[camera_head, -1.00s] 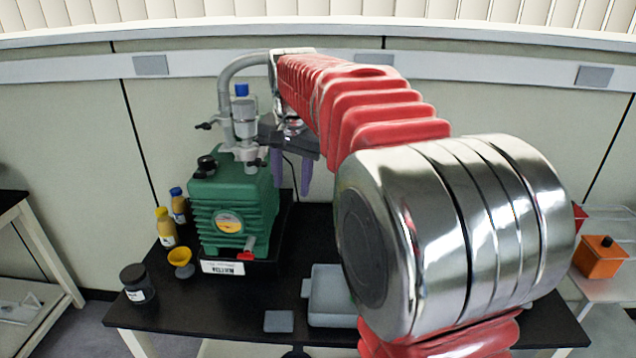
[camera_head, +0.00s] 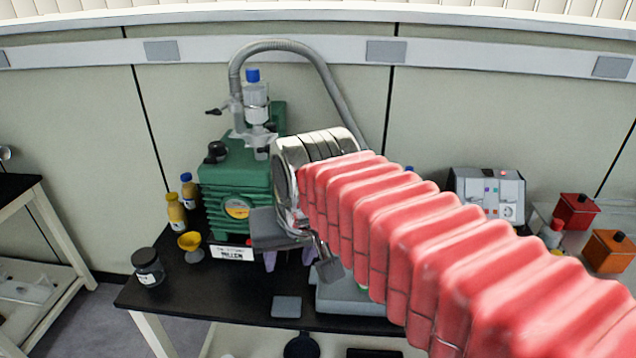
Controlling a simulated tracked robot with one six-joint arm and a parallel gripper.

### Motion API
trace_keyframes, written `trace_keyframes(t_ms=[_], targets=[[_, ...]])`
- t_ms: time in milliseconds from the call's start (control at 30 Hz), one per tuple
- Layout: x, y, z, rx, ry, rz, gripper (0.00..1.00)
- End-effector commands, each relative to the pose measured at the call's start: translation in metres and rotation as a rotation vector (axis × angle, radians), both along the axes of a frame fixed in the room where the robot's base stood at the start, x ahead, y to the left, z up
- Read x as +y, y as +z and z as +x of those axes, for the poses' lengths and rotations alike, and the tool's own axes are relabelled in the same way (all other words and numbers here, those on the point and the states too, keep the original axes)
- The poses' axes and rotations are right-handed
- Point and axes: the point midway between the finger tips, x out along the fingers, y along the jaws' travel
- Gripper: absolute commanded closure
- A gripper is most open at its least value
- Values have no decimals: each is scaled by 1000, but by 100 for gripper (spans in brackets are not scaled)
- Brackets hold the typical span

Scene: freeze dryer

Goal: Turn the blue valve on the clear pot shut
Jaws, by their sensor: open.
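The clear pot (camera_head: 256,98) sits upright on grey pipework on top of the green vacuum pump (camera_head: 222,178). The blue valve (camera_head: 252,75) is on top of the pot, small and in plain sight; I cannot tell whether it is open or shut. My gripper (camera_head: 289,260) is well below the pot and to its right, in front of the pump's lower right side. Its purple fingertips point down, apart from each other, with nothing seen between them. The gripper and wrist hide the pump's right front. Nothing touches the pot or valve.
A grey hose (camera_head: 300,45) arches from the pot's pipework down behind my wrist. Yellow bottles, a yellow funnel (camera_head: 190,243) and a dark jar (camera_head: 147,267) stand left of the pump. A grey case lies under my arm. The air left of the pot is free.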

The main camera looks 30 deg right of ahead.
Motion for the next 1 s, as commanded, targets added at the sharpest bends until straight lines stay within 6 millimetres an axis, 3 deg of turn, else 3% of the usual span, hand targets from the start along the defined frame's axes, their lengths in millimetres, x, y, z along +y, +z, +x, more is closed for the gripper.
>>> trace_keyframes(t_ms=[200, 400, 733, 867, 1000], targets=[[16, -28, -40, -37, 134, -46, 58], [23, -46, -60, -58, 209, -73, 58], [24, -50, -63, -60, 222, -78, 58], [24, -50, -63, -60, 222, -78, 68], [24, -50, -63, -60, 221, -78, 69]])
